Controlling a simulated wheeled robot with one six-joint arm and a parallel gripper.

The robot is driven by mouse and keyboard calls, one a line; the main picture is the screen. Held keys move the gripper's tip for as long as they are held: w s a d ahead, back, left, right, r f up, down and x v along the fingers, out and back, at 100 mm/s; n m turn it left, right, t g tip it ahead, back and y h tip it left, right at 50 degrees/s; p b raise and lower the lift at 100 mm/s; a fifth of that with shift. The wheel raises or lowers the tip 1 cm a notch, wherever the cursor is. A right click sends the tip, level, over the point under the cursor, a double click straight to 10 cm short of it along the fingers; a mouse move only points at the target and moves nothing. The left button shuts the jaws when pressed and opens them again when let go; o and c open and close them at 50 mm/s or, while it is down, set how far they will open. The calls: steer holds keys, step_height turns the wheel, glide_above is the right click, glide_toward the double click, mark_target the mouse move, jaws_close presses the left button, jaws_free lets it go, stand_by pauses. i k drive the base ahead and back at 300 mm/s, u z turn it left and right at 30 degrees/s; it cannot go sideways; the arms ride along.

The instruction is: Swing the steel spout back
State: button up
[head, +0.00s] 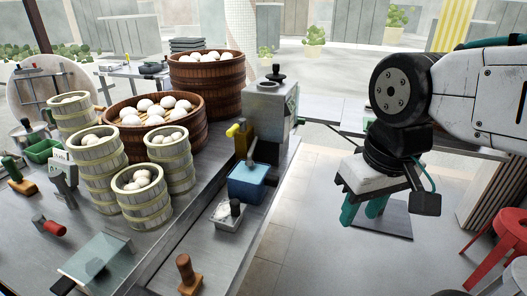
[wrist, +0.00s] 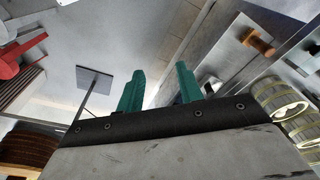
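A steel boiler box (head: 270,112) with a black knob on top stands at the right end of the counter in the head view. A yellow-tipped part (head: 235,130) sticks out at its left side. Just below, a thin grey piece (head: 251,150) reaches down over a blue bin (head: 248,184); it looks like the steel spout, but it is too small to be sure. My gripper (head: 362,208) hangs over the floor, right of the counter and well apart from the boiler. Its green fingers, also in the wrist view (wrist: 159,88), are apart with nothing between them.
Bamboo steamers (head: 98,155) and dark wooden steamers (head: 207,88) with buns crowd the counter left of the boiler. A white tray (head: 229,215) and a wooden-handled tool (head: 187,272) lie near its front edge. A red stool (head: 500,245) stands at right. Floor space lies between.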

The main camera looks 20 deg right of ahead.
mark_target(252, 148)
steer(key=k, duration=1.05)
steer(key=z, duration=0.85)
steer(key=i, duration=1.3)
steer(key=u, duration=0.75)
steer(key=i, duration=0.7)
steer(key=u, duration=0.65)
